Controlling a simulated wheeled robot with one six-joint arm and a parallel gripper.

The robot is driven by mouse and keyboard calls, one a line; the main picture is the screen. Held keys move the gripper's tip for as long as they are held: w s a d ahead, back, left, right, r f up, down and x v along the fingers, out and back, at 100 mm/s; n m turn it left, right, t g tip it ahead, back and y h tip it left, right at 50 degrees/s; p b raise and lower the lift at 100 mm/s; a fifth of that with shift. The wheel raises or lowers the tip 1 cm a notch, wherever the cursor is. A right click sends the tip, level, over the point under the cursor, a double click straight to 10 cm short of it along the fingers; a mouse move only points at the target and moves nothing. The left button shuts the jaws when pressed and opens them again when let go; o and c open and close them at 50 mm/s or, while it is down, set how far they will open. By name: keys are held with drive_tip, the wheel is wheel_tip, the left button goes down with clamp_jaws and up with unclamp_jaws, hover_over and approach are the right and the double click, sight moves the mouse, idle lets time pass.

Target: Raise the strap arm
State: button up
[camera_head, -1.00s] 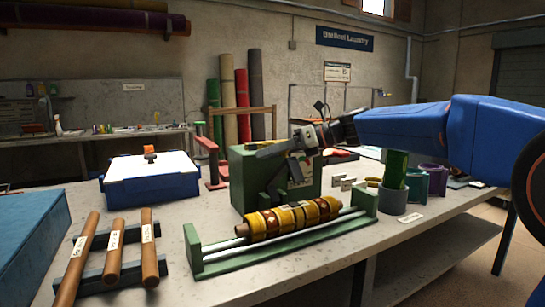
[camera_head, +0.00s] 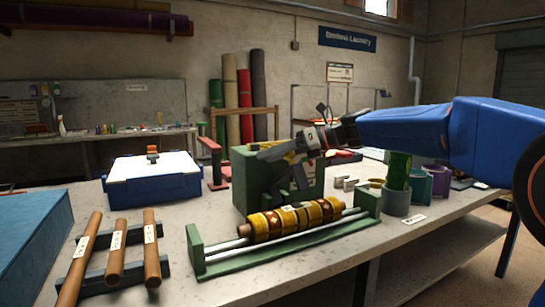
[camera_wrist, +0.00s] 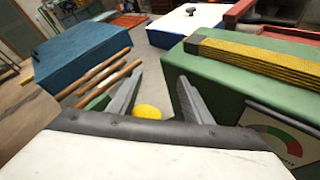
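The scrubber's green box (camera_head: 238,175) stands on the table behind a low green stand (camera_head: 280,255). A ribbed yellow strap (camera_wrist: 245,53) lies along the top of the box in the wrist view, to the right of my gripper (camera_wrist: 160,78). My gripper's two grey fingers are spread apart with nothing clamped between them. A round yellow thing (camera_wrist: 147,111) shows low between them, partly cut off. In the head view my gripper hangs in front of the box's upper part. I cannot tell the strap arm apart from the dark parts there.
A yellow patterned roll (camera_head: 295,220) rests on the stand's rails. Wooden rollers (camera_head: 117,252) lie on a rack at left. A blue box with white lid (camera_head: 153,185) stands behind, and a blue block (camera_head: 35,235) is at far left. Green and purple cups (camera_head: 438,180) stand at right.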

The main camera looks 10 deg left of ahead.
drive_tip(key=shift+d, duration=0.15)
drive_tip(key=v, duration=1.7)
drive_tip(key=shift+d, duration=0.1)
